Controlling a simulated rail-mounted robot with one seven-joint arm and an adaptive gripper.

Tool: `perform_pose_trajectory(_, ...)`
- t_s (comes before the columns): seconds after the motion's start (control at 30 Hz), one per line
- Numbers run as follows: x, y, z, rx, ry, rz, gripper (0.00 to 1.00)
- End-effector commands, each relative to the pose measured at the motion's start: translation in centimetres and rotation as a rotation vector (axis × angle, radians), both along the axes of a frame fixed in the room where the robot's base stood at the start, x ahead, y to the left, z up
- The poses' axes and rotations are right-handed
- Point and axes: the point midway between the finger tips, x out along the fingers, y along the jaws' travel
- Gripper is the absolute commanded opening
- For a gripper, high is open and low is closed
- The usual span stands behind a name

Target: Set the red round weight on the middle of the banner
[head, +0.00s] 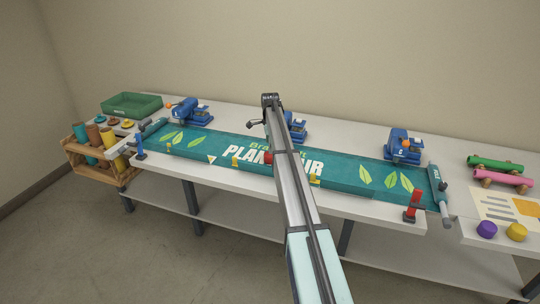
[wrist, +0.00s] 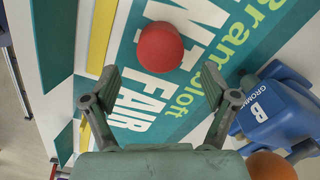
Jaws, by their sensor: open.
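The red round weight (wrist: 160,47) shows in the wrist view as a plain red ball over the lettering of the teal banner (wrist: 242,50). In the head view the weight (head: 269,158) shows partly beside my arm, near the middle of the banner (head: 340,172). It appears to rest on the banner, though its contact point is hidden. My gripper (wrist: 160,82) is open in the wrist view, its two fingers spread with nothing between the tips. The weight lies just beyond the fingertips, apart from both. In the head view my arm hides the gripper.
A blue press marked B (wrist: 268,112) with an orange knob (wrist: 270,166) stands close right of my gripper. Other blue presses (head: 190,112) (head: 403,146) stand along the banner's back edge. A red clamp (head: 414,202) stands front right; a green tray (head: 131,105) is far left.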

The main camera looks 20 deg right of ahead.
Motion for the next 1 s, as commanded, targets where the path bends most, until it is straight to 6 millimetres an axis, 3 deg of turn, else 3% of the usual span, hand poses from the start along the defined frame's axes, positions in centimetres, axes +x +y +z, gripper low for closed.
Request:
perform_pose_trajectory(0.2, 0.0, 0.0, 3.9, 0.000, -0.001, 0.000, 0.86)
perform_pose_trajectory(0.4, -0.1, 0.0, 6.0, 0.000, 0.000, 0.000, 0.86)
perform_pose_trajectory(1.0, -0.2, 0.1, 6.4, 0.000, 0.001, 0.000, 0.86)
